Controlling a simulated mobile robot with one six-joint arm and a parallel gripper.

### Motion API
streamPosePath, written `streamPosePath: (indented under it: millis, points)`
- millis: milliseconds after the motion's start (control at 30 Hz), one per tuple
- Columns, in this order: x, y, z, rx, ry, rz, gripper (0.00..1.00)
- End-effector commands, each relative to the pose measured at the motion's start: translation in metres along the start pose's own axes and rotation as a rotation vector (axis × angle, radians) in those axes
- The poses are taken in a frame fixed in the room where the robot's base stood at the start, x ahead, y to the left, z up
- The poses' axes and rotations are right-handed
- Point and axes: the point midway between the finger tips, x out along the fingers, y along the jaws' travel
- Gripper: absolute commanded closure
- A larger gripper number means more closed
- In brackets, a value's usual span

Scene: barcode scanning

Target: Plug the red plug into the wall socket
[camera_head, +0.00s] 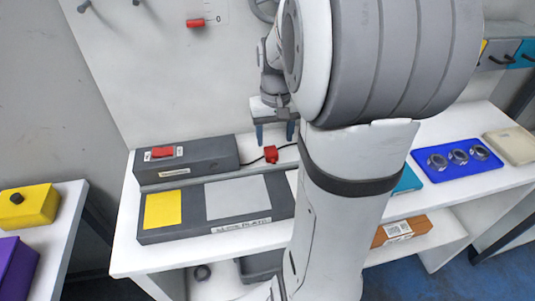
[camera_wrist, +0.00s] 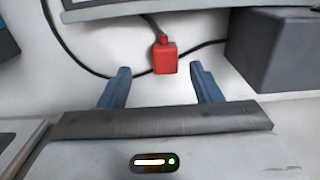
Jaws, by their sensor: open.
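The red plug (camera_head: 271,154) sits on the white table, beside the right end of a grey box, with a black cable attached. It also shows in the wrist view (camera_wrist: 164,58), with a dark cord at its top. My gripper (camera_head: 275,133) is open and empty above the plug. In the wrist view, its two blue fingers (camera_wrist: 160,70) are spread apart, with the plug seen between and just beyond their tips. I cannot make out a wall socket in either view; my arm hides part of the wall.
A grey box (camera_head: 203,161) with a red switch (camera_head: 162,152) stands behind a grey panel (camera_head: 155,234) with a yellow square. A blue tray (camera_head: 438,174) with metal rings lies to the right. A red slider (camera_head: 196,23) is on the wall. Cable loops around the plug.

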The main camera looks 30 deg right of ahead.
Motion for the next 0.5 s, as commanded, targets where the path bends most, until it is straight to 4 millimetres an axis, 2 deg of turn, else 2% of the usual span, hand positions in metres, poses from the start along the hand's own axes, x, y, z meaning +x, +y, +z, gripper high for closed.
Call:
streamPosePath:
  millis: [133,333,500]
  points:
    - [0.008,-0.002,-0.003,0.0,-0.004,0.0,0.42]
    - [0.038,-0.007,-0.012,0.0,-0.005,0.0,0.42]
    - [0.051,-0.007,-0.012,0.002,0.0,0.0,0.42]
